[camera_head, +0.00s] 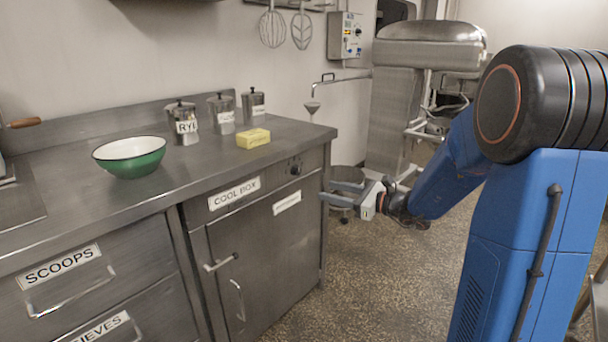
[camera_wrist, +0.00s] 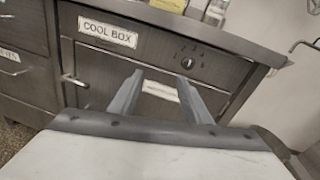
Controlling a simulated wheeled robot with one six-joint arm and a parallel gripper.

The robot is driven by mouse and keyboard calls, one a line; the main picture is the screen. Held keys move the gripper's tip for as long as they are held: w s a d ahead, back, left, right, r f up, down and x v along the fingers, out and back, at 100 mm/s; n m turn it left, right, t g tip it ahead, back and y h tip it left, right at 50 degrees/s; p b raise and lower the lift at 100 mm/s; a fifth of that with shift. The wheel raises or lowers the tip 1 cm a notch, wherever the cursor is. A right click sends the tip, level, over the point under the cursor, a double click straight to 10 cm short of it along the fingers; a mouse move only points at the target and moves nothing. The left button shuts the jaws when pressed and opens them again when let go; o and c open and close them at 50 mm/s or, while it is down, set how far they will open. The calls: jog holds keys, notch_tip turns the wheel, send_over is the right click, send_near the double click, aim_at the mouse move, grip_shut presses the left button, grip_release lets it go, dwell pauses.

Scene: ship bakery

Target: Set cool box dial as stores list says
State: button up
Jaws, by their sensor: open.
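The cool box (camera_head: 265,262) is a steel cabinet under the counter with a "COOL BOX" label (camera_head: 234,194). Its small dark dial (camera_head: 295,169) is at the upper right of the front panel. A second white label (camera_head: 287,202) is on the door below, unreadable; no stores list can be made out. My gripper (camera_head: 323,191) is open and empty in front of the cool box's right side. In the wrist view its fingertips (camera_wrist: 160,76) are below and left of the dial, apart from it.
On the counter (camera_head: 95,205) are a green bowl (camera_head: 133,165), a yellow block (camera_head: 253,138) and labelled canisters (camera_head: 183,127). Door handles (camera_head: 221,262) stick out at the front. A mixer (camera_head: 400,90) stands behind my arm. The speckled floor (camera_head: 370,285) in front is clear.

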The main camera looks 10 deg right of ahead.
jog(key=w+d+m+t+h, duration=0.1)
jog(key=w+d+m+t, duration=0.15)
jog(key=d, duration=0.25)
send_near(299, 171)
jog(key=shift+m, duration=0.35)
jog(key=x, duration=0.8)
jog(key=c, duration=1)
